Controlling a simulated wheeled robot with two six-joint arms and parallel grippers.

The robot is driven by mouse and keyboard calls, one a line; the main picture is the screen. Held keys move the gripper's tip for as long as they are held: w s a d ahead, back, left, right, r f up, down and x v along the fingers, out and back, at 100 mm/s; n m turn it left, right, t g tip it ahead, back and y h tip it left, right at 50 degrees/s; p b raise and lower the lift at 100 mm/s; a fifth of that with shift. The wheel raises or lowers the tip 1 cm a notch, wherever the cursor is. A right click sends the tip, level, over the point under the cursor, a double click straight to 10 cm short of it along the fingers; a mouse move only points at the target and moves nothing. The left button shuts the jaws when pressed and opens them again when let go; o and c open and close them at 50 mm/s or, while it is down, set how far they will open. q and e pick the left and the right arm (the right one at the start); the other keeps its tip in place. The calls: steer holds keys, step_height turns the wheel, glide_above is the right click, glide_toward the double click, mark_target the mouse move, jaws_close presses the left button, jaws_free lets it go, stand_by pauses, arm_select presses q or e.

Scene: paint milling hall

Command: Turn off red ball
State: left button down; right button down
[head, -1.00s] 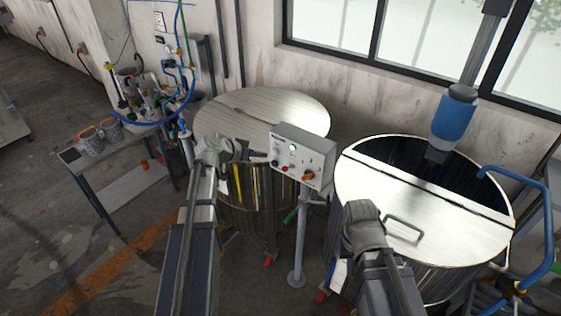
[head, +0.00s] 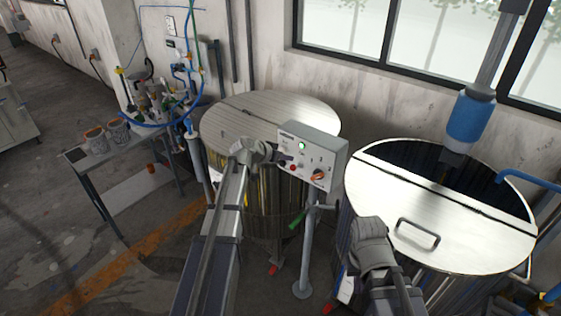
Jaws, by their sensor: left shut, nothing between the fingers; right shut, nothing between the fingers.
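A grey control box (head: 312,158) on a post stands between two steel tanks. Its face has a lit green lamp (head: 302,146), a small red button (head: 293,167), a dark button and an orange-red rotary knob (head: 319,175). No separate red ball can be made out. My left gripper (head: 280,160) is shut and empty, its tip close to the left edge of the box face, left of the red button; whether it touches cannot be told. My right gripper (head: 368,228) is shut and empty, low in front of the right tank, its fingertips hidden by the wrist.
The left tank (head: 255,108) has a closed lid. The right tank (head: 440,220) has a half-open lid with a handle and a blue mixer shaft (head: 470,118) above it. A side table (head: 100,165) with cans stands left. Open floor lies at lower left.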

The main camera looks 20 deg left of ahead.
steer(key=shift+f+b, duration=0.7)
steer(key=shift+f, duration=0.35)
